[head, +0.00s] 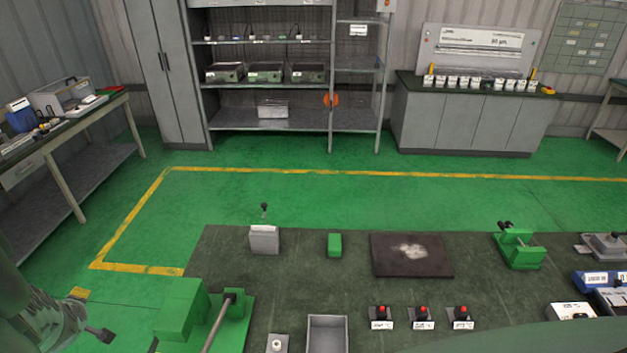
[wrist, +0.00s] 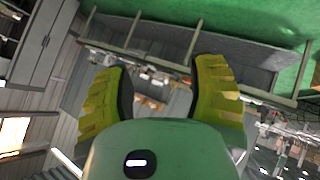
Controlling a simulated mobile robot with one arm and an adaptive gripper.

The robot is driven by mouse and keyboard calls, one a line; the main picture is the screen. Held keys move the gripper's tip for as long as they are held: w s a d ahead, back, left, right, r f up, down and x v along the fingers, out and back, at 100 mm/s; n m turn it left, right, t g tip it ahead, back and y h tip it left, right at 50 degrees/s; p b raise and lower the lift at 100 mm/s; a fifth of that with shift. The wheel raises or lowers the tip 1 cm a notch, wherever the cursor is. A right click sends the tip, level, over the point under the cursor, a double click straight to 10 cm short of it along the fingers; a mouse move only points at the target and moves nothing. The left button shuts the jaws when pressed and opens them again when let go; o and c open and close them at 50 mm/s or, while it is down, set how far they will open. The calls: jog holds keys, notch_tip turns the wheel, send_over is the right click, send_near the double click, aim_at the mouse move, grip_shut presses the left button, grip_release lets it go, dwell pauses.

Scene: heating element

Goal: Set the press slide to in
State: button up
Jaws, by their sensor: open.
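A green press-like fixture (head: 180,307) with a grey rod and a dark knob stands at the bottom left of the bench, partly cut off by the frame. A smaller green fixture (head: 520,250) with a dark handle and a crossbar stands at the right. No label tells which one carries the press slide, and I cannot tell its position. My gripper (wrist: 162,85) is open and empty in the wrist view, its yellow-green fingers wide apart. It faces the room, away from the bench fixtures. My arm shows at the bottom left of the head view.
The dark bench (head: 300,290) also holds a grey lever box (head: 264,240), a green block (head: 335,245), a dark plate (head: 411,255), an open grey tray (head: 327,335) and several red buttons (head: 422,312). Bare bench lies between them. A side table (head: 60,140) stands at the left.

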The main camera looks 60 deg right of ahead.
jog(key=shift+w+a+r+t+p, duration=0.15)
jog(key=shift+w+a+r+t, duration=0.1)
jog(key=shift+w+r+t, duration=0.25)
jog(key=shift+w+a+r+t+p, duration=0.1)
jog(key=shift+w+a+r+t, duration=0.15)
jog(key=shift+w+r, duration=0.35)
jog(key=shift+w+a+r+t+p, duration=0.15)
jog(key=shift+w+a+r+t, duration=0.15)
jog(key=shift+r, duration=0.45)
